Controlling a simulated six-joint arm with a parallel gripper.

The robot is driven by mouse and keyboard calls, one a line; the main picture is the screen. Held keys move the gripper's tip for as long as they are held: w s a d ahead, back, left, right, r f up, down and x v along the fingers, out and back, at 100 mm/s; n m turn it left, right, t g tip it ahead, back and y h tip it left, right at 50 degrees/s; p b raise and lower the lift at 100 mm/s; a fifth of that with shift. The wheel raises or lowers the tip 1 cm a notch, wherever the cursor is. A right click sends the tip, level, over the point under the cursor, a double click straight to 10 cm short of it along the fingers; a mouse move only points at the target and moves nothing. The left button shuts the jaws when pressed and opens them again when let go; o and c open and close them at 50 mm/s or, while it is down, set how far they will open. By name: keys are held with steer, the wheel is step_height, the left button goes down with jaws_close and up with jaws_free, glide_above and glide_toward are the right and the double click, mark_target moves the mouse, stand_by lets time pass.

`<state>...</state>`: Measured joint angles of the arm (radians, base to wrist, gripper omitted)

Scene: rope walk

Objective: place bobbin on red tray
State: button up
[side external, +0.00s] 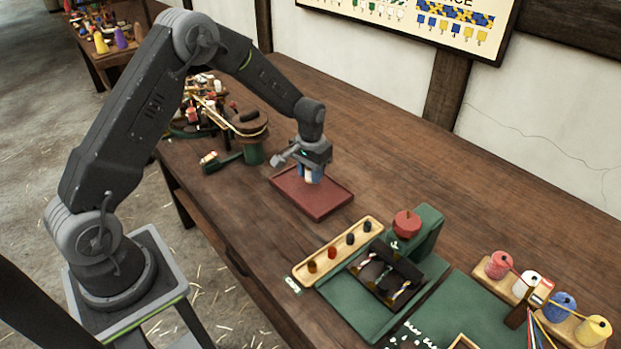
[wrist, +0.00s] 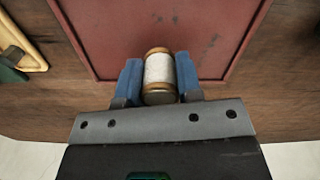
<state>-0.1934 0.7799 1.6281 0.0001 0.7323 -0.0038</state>
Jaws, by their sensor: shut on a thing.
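The bobbin (wrist: 159,70), with a white wound middle and wooden and dark ends, is between the blue fingers of my gripper (wrist: 159,78) in the wrist view. My gripper is shut on it. The red tray (wrist: 110,35) lies beyond and below the bobbin in that view. In the side view, my gripper (side external: 312,175) is over the red tray (side external: 318,207), near its back part, and the bobbin (side external: 311,177) shows pale between the fingers. I cannot tell whether the bobbin touches the tray.
A wooden rack (side external: 340,252) with several small bobbins and a green machine (side external: 420,240) stand in front of the tray. A green winder (side external: 251,135) stands behind it. Several coloured yarn cones (side external: 545,295) stand at the right. Bare table lies right of the tray.

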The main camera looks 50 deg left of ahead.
steer(key=shift+f, duration=1.2)
steer(key=shift+f, duration=0.15)
steer(key=o, duration=0.9)
